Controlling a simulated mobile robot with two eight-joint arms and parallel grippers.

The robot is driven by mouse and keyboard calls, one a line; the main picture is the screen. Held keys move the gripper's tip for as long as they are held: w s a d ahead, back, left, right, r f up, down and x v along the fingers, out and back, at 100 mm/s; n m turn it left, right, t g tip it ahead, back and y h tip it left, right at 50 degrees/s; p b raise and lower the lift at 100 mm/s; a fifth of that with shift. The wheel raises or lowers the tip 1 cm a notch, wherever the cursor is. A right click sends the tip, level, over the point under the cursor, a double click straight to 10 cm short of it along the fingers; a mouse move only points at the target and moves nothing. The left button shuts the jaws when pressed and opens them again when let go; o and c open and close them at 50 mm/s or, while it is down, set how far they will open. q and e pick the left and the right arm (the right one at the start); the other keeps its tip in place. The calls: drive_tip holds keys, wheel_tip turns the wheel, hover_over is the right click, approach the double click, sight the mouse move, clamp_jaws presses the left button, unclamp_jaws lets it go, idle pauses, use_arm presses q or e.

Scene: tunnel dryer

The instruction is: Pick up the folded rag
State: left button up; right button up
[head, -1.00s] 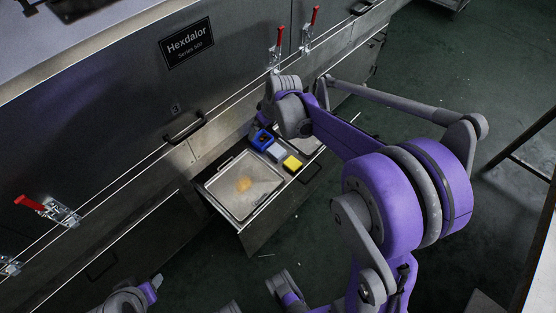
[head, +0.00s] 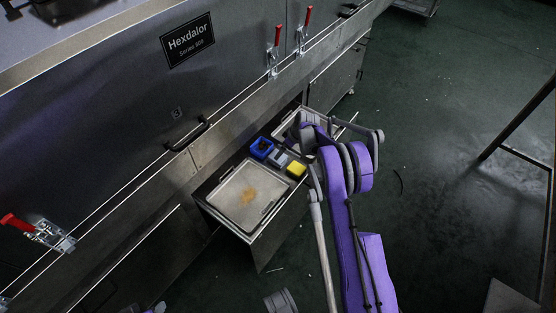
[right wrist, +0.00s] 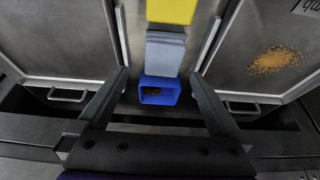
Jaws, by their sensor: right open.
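The folded rag looks like the grey-blue bundle (right wrist: 164,53) in the right wrist view, lying in a row between a yellow block (right wrist: 171,10) and a blue open box (right wrist: 159,91). The head view shows the rag (head: 280,159) in the open drawer, partly behind my right arm. My right gripper (right wrist: 160,73) is open and empty, its fingers spread on either side of the row, with the rag ahead between the fingertips. I cannot tell its height above the rag. My left gripper is not in view.
The open drawer (head: 262,241) holds a tray (head: 232,209) with brown crumbs and a second tray (right wrist: 60,62) on the other side of the row. The dryer front (head: 90,130) rises behind, with a handle (head: 187,134) and red-handled clamps (head: 275,50). The floor at right is mostly clear.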

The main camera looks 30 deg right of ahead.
drive_tip(key=x, duration=0.3)
drive_tip(key=b+x, duration=0.1)
drive_tip(key=x, duration=0.2)
drive_tip(key=shift+a+r, duration=0.1)
drive_tip(key=shift+a, duration=0.15)
drive_tip(key=c, duration=1.2)
wheel_tip(320, 180, up, 10)
drive_tip(key=shift+r+p, duration=0.1)
drive_tip(key=shift+p, duration=0.7)
drive_tip(key=shift+c, duration=0.2)
